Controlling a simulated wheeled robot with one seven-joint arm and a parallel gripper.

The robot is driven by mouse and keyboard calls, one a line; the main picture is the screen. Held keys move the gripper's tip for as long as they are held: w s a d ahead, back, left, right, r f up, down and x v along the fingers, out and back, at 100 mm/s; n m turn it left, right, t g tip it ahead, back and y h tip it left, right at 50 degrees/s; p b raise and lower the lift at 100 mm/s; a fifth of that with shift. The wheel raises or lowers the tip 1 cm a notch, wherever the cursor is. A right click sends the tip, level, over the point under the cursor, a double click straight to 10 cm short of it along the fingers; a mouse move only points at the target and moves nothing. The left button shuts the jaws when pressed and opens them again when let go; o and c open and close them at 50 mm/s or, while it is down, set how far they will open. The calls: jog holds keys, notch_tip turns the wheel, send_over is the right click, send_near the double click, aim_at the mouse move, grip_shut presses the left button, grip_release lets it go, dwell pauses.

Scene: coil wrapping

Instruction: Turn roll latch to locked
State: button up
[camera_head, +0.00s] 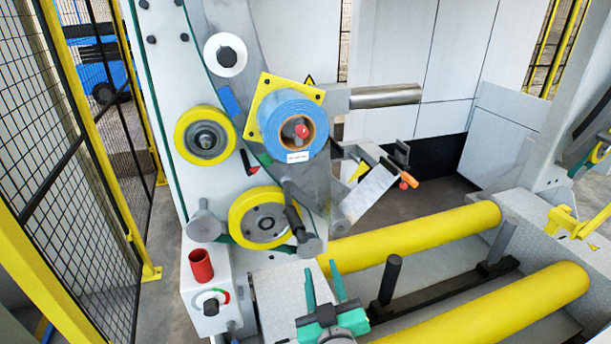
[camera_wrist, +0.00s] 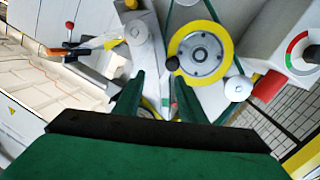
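A blue roll (camera_head: 290,128) sits on a yellow square plate on the machine's upright. A red knob (camera_head: 302,131) shows at the roll's centre, inside its brown core; it looks like the roll latch, but I cannot tell its setting. My gripper (camera_head: 323,272) is low in the head view, well below the roll and apart from it. Its two green fingers are spread with nothing held between them. In the wrist view my gripper (camera_wrist: 155,85) is also open, facing the lower yellow-rimmed wheel (camera_wrist: 199,53). The roll does not show clearly there.
A box with a red-green dial (camera_head: 211,301) and red cylinder (camera_head: 201,266) stands left of my gripper. Two yellow rollers (camera_head: 420,232) lie to the right. A black-handled lever (camera_head: 293,217) crosses the lower wheel. An orange-handled arm (camera_head: 405,182) juts out right of the roll.

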jog(key=w+r+n+y, duration=0.25)
jog(key=r+n, duration=0.25)
jog(key=r, duration=1.1)
jog(key=n+y, duration=0.1)
jog(key=n, duration=0.4)
send_near(303, 133)
jog(key=x, duration=0.9)
jog(key=shift+d, duration=0.1)
jog(key=shift+f, duration=0.1)
grip_shut()
